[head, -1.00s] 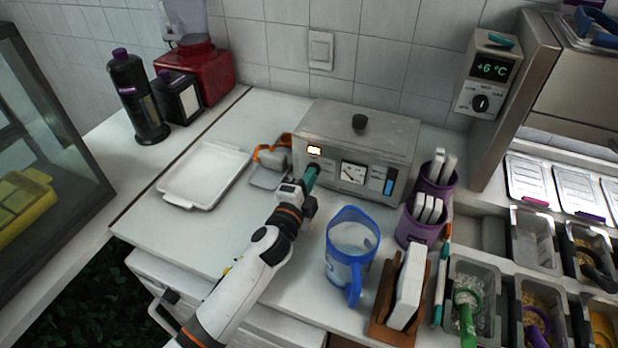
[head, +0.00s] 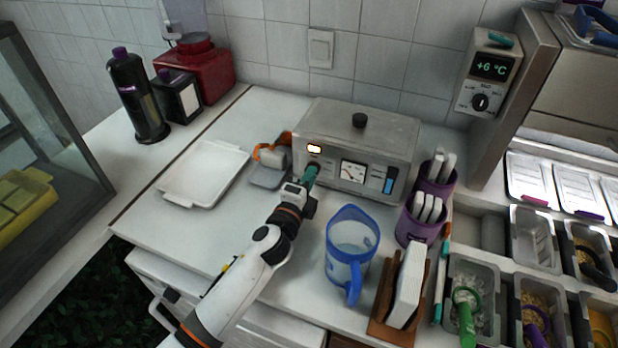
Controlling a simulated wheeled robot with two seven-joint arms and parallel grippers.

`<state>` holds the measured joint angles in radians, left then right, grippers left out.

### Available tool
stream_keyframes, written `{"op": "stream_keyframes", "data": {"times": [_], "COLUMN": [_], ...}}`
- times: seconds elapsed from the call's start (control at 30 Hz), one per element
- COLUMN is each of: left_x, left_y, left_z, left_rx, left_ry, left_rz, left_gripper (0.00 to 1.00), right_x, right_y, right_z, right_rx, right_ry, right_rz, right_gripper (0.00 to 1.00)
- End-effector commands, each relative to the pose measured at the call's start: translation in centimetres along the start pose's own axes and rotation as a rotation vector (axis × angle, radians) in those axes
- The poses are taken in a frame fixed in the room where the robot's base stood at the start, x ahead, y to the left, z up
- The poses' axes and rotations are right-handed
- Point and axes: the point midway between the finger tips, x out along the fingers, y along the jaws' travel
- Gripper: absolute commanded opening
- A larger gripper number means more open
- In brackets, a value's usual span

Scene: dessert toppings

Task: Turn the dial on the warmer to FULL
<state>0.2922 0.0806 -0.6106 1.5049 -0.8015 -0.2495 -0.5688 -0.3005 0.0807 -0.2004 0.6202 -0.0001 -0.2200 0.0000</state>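The warmer (head: 375,139) is a grey metal box with a black knob on its lid, standing on the white counter near the tiled wall. Its front has a lit orange-white lamp, a meter and a blue indicator. The dial is on the left of the front, below the lamp, and is mostly hidden by my gripper. My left gripper (head: 311,172) has its teal fingertips at the dial, pointing at the panel. The fingers look close together, but I cannot tell whether they grip the dial. My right gripper is not in view.
A blue jug (head: 350,262) stands right of my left arm. Purple cups (head: 416,228) of white tags and a wooden holder (head: 384,322) stand farther right. A white tray (head: 203,174) lies left; an orange-banded item (head: 270,160) sits beside the warmer.

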Motion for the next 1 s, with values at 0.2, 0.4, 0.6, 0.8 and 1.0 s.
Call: {"op": "stream_keyframes", "data": {"times": [0.2, 0.4, 0.6, 0.8, 1.0], "left_x": [0.0, -0.1, -2.6, -7.0, -10.5], "left_y": [0.0, 0.0, -0.1, -0.3, -0.2], "left_z": [0.0, 0.0, 0.0, 0.0, 0.0], "left_rx": [-0.001, -0.002, -0.002, -0.002, -0.002], "left_ry": [0.0, 0.0, -0.001, -0.001, -0.001], "left_rz": [0.0, 0.0, -0.002, -0.003, -0.002], "left_gripper": [0.32, 0.32, 0.32, 0.32, 0.32], "right_x": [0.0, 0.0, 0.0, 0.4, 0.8], "right_y": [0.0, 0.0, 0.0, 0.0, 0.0], "right_z": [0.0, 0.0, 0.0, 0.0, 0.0], "right_rx": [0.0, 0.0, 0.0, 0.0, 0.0], "right_ry": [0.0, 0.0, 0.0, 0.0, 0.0], "right_rz": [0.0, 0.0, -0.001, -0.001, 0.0], "right_gripper": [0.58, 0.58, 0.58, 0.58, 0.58]}}
